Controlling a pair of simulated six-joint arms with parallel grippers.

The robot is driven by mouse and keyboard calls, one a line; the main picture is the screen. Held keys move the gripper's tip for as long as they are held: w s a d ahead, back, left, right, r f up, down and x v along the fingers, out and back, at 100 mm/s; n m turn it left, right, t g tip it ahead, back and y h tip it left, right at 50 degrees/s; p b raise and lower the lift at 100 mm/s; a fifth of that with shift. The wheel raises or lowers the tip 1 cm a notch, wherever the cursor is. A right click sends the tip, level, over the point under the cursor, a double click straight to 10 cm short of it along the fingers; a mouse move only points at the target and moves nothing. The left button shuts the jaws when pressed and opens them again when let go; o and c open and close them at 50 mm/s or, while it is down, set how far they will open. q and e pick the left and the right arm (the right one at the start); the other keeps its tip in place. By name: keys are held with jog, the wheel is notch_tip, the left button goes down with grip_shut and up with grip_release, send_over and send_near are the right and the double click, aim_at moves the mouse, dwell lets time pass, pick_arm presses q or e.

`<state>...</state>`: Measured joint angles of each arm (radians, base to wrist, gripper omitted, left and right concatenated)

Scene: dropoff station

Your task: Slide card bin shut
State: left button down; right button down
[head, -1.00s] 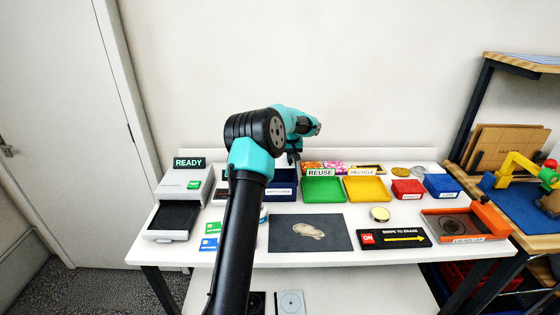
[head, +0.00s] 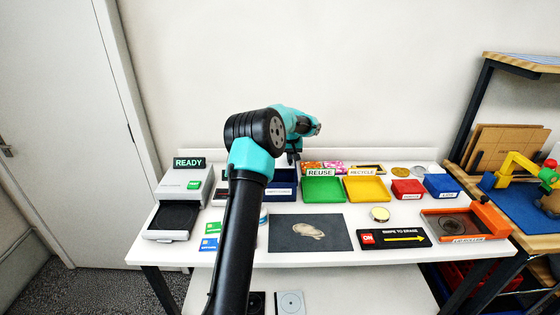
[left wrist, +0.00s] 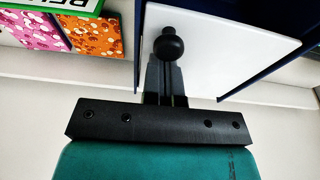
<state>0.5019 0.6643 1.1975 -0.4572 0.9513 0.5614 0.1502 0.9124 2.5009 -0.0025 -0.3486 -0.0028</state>
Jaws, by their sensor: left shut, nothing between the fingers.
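The card bin (head: 281,197) is a dark blue box with a white label on its front, standing on the white table left of the green tray. My left arm covers part of its left side. In the left wrist view a white panel (left wrist: 225,45) lies between dark blue edges, with a round black knob (left wrist: 169,46) on it. My left gripper (head: 292,159) is at the back of the bin. Its fingers (left wrist: 166,80) are shut and empty, close to the knob; I cannot tell whether they touch it. My right gripper is not in view.
A green tray (head: 323,190) marked REUSE and a yellow tray (head: 367,190) stand right of the bin. Patterned cards (left wrist: 92,38) lie behind the green tray. A grey READY machine (head: 172,219) is at the left. A dark mat (head: 280,240) lies in front.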

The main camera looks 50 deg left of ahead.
pick_arm(q)
jog(key=shift+s+d+f, duration=0.1)
jog(key=shift+s+f, duration=0.05)
jog(key=shift+f, duration=0.4)
jog(key=s+d, duration=0.5)
jog(key=d, duration=0.1)
dwell(1.6)
jog(key=w+a+v, duration=0.1)
jog(key=v, duration=0.6)
jog(key=shift+r, duration=0.45)
jog(key=c, duration=1.8)
grip_release()
jog(key=shift+w+a, duration=0.1)
jog(key=shift+w, duration=0.05)
jog(key=shift+c, duration=0.2)
